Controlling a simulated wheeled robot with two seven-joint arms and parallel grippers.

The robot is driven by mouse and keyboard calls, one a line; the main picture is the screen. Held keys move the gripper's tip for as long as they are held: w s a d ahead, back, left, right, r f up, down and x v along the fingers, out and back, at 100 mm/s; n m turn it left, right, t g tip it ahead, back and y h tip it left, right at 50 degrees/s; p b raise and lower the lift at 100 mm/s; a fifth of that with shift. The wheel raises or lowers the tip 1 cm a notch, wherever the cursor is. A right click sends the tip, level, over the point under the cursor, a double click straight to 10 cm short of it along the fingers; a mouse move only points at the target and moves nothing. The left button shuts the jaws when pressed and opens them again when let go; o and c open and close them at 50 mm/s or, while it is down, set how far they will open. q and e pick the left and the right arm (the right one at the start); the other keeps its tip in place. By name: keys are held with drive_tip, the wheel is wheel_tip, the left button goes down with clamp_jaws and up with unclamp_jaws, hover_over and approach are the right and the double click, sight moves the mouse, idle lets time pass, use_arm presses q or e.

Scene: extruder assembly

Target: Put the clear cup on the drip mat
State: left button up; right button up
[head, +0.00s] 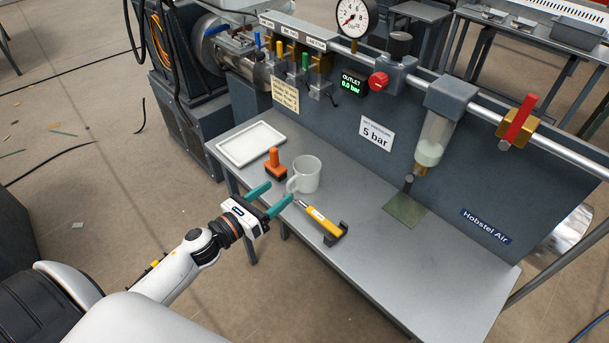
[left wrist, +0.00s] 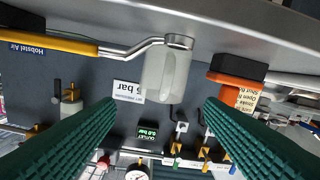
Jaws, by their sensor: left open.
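The cup (head: 309,173) is a pale, whitish mug standing upright on the grey bench, its handle toward the left. It also shows upside down in the left wrist view (left wrist: 166,75), between the fingers. My left gripper (head: 279,192) is open and empty, its teal fingers reaching in from the left toward the cup's near, handle side, apart from it as far as I can tell. A flat olive-green square (head: 404,210), seemingly the drip mat, lies bare on the bench to the right, under a clear-bowled filter (head: 435,140). My right gripper is not in view.
A yellow-handled tool (head: 319,222) with a dark end lies close to the cup's near side. An orange-and-black object (head: 275,165) stands left of the cup, and a white tray (head: 250,143) lies behind it. The upright panel bounds the bench's back.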

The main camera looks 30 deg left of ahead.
sight(288, 183)
use_arm(q)
drive_tip(key=shift+w+d, duration=0.2)
drive_tip(key=shift+w, duration=0.5)
drive_tip(key=p+x, duration=0.1)
drive_tip(key=x, duration=0.3)
drive_tip(key=shift+w+r+p, duration=0.15)
drive_tip(key=shift+p, duration=0.2)
drive_tip(key=shift+w+d, duration=0.1)
drive_tip(key=shift+w, duration=0.4)
drive_tip(key=shift+s, duration=0.1)
clamp_jaws()
